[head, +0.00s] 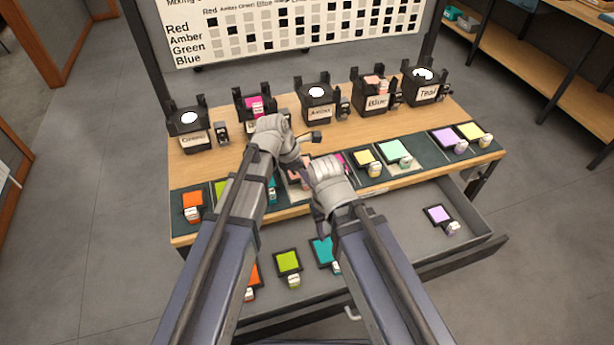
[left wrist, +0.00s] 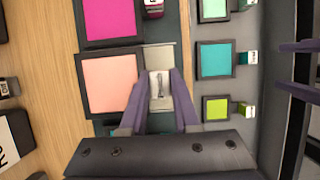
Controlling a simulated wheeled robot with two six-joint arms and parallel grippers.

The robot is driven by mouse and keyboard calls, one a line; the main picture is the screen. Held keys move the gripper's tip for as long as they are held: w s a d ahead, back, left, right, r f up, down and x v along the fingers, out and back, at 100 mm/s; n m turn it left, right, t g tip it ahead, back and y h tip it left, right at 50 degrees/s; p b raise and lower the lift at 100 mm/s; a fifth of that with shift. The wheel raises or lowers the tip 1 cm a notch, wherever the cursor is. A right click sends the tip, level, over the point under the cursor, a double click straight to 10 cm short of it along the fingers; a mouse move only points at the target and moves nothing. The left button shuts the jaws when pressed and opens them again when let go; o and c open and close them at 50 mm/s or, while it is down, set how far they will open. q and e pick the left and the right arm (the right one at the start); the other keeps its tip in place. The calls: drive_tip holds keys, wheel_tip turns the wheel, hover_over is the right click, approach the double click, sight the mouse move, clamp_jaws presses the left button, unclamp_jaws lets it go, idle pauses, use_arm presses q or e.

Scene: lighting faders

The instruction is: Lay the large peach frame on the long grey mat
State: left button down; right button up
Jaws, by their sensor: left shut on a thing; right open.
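The large peach frame (left wrist: 110,85) has a dark border and a peach pane in the left wrist view. My left gripper (left wrist: 160,95) is shut on the pale tab at its right side. In the head view, my left gripper (head: 292,158) hides most of the frame (head: 297,177). The long dark grey mat (head: 412,168) runs along the table's front edge with a row of frames on it. The peach frame is over this row, between a magenta and a teal frame; whether it touches the mat cannot be told. My right gripper (head: 324,188) is open beside the left one.
An open drawer (head: 385,215) below the table's front holds smaller frames, including a lime one (head: 287,262) and a lilac one (head: 438,214). Several labelled black lamps (head: 317,98) stand along the back. A chart board (head: 290,30) stands behind them.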

use_arm(q)
drive_tip(key=shift+f+b, duration=1.05)
drive_tip(key=shift+f, duration=0.15)
drive_tip(key=c, duration=0.6)
unclamp_jaws()
drive_tip(key=shift+o, duration=0.2)
drive_tip(key=shift+r, duration=0.15)
drive_tip(key=w+p+v, duration=0.1)
drive_tip(key=p+v, duration=0.6)
drive_tip(key=shift+s+r, duration=0.35)
drive_tip(key=shift+s, duration=0.2)
drive_tip(key=shift+a+r+p, duration=0.1)
drive_tip(key=shift+p, duration=0.2)
wheel_tip(320, 180, up, 7)
drive_tip(key=p, duration=0.6)
drive_tip(key=shift+p, duration=0.35)
